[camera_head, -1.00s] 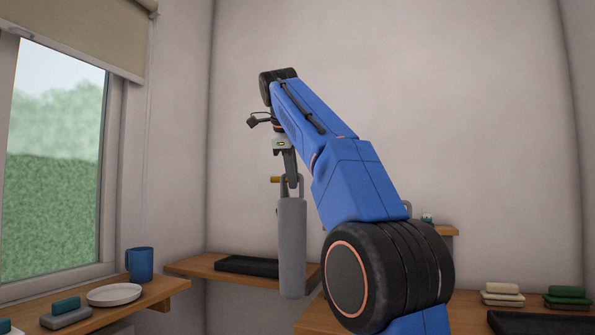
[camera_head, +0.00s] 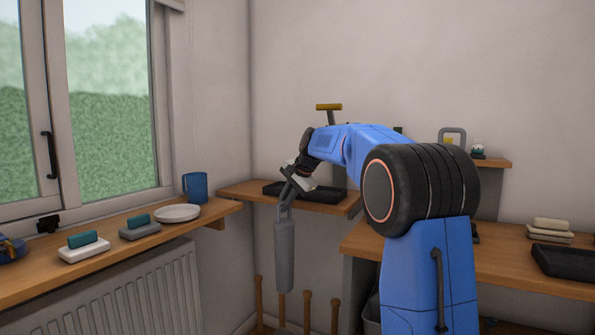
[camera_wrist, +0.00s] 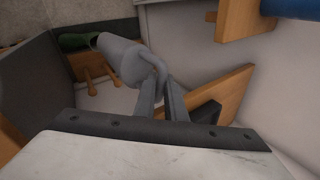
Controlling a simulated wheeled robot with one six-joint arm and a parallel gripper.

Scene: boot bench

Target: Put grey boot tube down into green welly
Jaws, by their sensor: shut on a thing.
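The grey boot tube (camera_head: 285,258) hangs nearly upright from its loop handle in the head view, lower end down by the wooden pegs. My gripper (camera_head: 287,196) is shut on that handle. In the wrist view, my gripper (camera_wrist: 162,98) holds the loop and the tube (camera_wrist: 122,58) slopes away to the upper left. A dark green thing (camera_wrist: 76,41), perhaps the green welly, shows beyond the tube's far end; the tube hides part of it. I cannot tell whether the tube touches it. No welly is recognisable in the head view.
Several wooden pegs (camera_head: 307,308) stand below the tube. A shelf with a black tray (camera_head: 330,194) is behind my gripper. The bench (camera_head: 505,262) is at right. The window sill (camera_head: 120,232) at left holds a blue mug (camera_head: 195,187) and a plate (camera_head: 177,213).

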